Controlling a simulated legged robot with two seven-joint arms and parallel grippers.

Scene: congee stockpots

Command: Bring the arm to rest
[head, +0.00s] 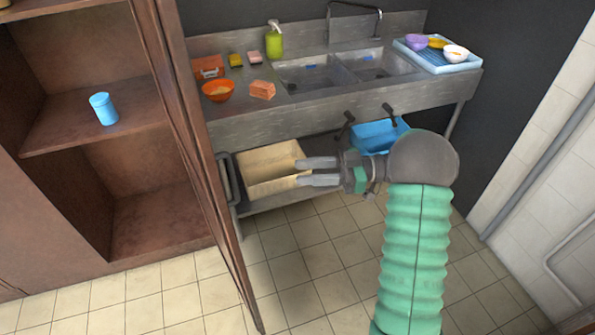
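My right arm comes up from the bottom right in a green ribbed sleeve and bends left at its grey joint. Its gripper (318,171) points left, with two grey fingers apart and nothing between them. It shows in front of the lower shelf of the sink unit, overlapping the edge of a beige bin (270,186); I cannot tell whether they touch. My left gripper is not in view.
A steel sink counter (330,105) holds an orange bowl (218,91), a green soap bottle (273,42) and a blue tray (465,66) with bowls. A blue bin (372,138) is below. A brown cabinet (150,120) with a blue cup (103,108) stands left. The tiled floor is clear.

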